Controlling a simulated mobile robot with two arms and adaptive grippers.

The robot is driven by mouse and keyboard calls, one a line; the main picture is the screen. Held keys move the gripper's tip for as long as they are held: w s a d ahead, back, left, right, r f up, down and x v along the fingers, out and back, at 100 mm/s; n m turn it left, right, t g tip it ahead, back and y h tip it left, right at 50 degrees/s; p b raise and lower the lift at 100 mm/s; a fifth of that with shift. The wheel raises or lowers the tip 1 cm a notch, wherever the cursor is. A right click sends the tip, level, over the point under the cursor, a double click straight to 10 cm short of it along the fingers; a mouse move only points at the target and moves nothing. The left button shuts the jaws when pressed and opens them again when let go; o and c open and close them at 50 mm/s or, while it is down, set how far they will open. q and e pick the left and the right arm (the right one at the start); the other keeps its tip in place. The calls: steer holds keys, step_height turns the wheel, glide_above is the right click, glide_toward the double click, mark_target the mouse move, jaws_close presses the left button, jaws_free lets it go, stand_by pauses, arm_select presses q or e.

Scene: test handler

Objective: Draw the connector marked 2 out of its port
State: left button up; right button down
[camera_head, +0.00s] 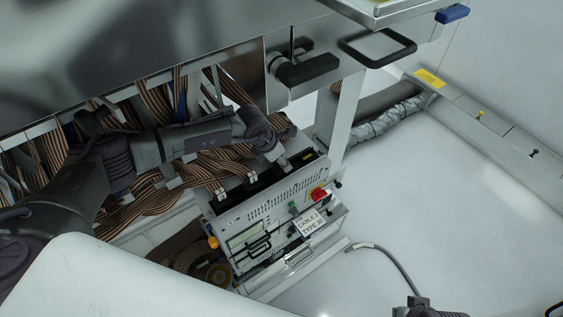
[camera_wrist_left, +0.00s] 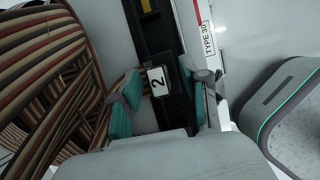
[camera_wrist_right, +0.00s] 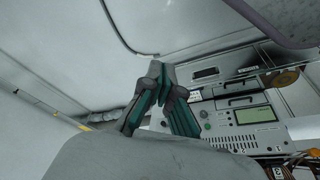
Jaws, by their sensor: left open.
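In the left wrist view, the connector marked 2 (camera_wrist_left: 157,82) shows its white label between the two green-padded fingers of my left gripper (camera_wrist_left: 164,92). The gripper is open around it, and I cannot tell whether either pad touches it. In the head view, my left gripper (camera_head: 284,160) reaches down at the far right end of the port row on top of the test unit (camera_head: 270,205); it hides the connector there. My right gripper (camera_wrist_right: 161,70) has its fingertips together, with nothing seen between them, in front of the unit.
Two other white-labelled connectors (camera_head: 222,194) stand in the row to the left. Striped ribbon cables (camera_head: 145,205) crowd the left side, also in the left wrist view (camera_wrist_left: 45,85). A metal housing (camera_head: 150,50) overhangs the unit. A grey cable (camera_head: 385,255) lies on the open floor at right.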

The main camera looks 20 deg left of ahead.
arm_select(q)
steer(key=shift+w+d+f, duration=0.1)
steer(key=shift+w+f, duration=0.05)
steer(key=shift+f, duration=0.2)
arm_select(e)
steer(key=shift+s+r, duration=0.1)
steer(key=shift+r, duration=0.35)
arm_select(q)
steer(key=shift+c, duration=0.2)
jaws_close()
steer(key=shift+r, duration=0.1)
arm_select(e)
steer(key=shift+f, duration=0.15)
arm_select(q)
steer(key=shift+r, duration=0.1)
arm_select(e)
steer(key=shift+f, duration=0.3)
steer(key=shift+f, duration=0.1)
